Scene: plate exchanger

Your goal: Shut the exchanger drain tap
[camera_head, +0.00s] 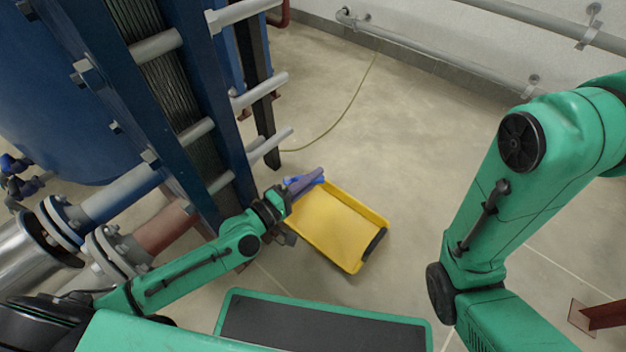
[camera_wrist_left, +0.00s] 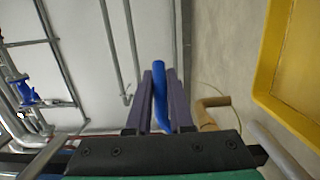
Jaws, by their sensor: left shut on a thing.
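The drain tap's blue lever (camera_head: 318,181) shows at my left gripper, just above the far left corner of the yellow tray. My left gripper (camera_head: 306,180) has its purple fingers shut on this lever. In the left wrist view the blue lever (camera_wrist_left: 160,97) runs lengthwise between the two fingers (camera_wrist_left: 159,85). A brass-coloured fitting (camera_wrist_left: 213,110), which looks like part of the tap, shows beside the right finger. The gripper hides the rest of the tap in the head view. My right arm shows on the right, but its gripper is out of view.
The yellow tray (camera_head: 378,219) lies on the floor beside the exchanger's blue frame (camera_head: 222,85). Grey tie rods (camera_head: 262,90) stick out from the frame above my left arm. A thin hose (camera_head: 345,112) crosses the floor. Floor right of the tray is clear.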

